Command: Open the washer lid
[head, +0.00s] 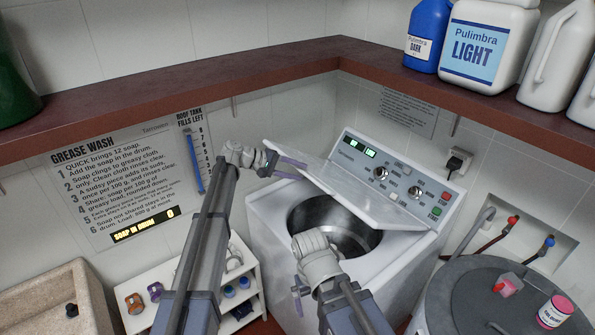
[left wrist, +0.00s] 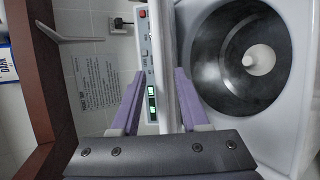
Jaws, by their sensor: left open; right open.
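The white washer (head: 273,228) stands in the corner with its lid (head: 362,195) raised at a slant, and the round metal drum (head: 325,213) shows beneath. My left gripper (head: 292,169) is at the lid's left end, its purple fingers open. In the left wrist view the lid (left wrist: 163,50) appears edge-on as a pale strip between the open fingers (left wrist: 157,80); I cannot tell whether they touch it. The drum (left wrist: 205,60) shows beside it. My right gripper (head: 299,293) is open and low at the washer's front left, apart from the lid.
The control panel (head: 400,180) rises behind the lid. A red-brown shelf (head: 300,62) with bottles runs above. A white shelf unit (head: 245,260) stands left of the washer, and a grey round tank (head: 460,290) with small tubs stands to its right.

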